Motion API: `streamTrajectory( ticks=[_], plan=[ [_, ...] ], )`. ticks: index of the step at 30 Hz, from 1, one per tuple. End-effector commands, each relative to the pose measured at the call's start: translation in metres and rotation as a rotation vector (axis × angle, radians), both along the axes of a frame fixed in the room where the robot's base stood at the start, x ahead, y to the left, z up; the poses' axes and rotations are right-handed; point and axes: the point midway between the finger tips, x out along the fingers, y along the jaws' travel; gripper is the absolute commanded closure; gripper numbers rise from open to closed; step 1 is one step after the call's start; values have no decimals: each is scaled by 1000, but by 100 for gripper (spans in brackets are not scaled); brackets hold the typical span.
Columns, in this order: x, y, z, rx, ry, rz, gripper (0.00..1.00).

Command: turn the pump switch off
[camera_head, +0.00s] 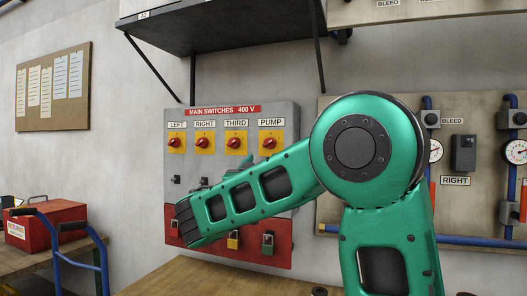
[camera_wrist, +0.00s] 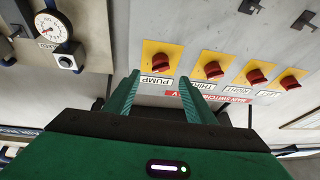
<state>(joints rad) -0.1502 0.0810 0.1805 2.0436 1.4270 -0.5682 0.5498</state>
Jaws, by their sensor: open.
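The pump switch (camera_head: 269,143) is a red rotary knob on a yellow plate, under the PUMP label at the right end of the switch row on the grey panel. In the wrist view, the pump switch (camera_wrist: 160,62) appears upside down, just beyond my fingertips. My gripper (camera_wrist: 159,80) is open and empty, its two green fingers on either side of the PUMP label in the picture. The fingers look apart from the knob. In the head view my arm hides most of the gripper. The knob's exact setting is hard to tell.
The THIRD switch (camera_wrist: 210,70) sits beside the pump switch, with the RIGHT and LEFT switches in the same row. Padlocks (camera_head: 267,243) hang on the red lower strip. A pressure gauge (camera_wrist: 53,27) is on the neighbouring board. A black shelf (camera_head: 222,28) overhangs the panel.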

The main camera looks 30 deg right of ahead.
Motion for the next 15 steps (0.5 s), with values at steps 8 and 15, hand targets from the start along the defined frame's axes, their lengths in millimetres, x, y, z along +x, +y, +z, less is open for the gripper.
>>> streamTrajectory(
  ticks=[8,15],
  plan=[
    [20,-19,15,-8,-9,1,50],
    [47,-47,31,-6,-8,0,50]
  ],
)
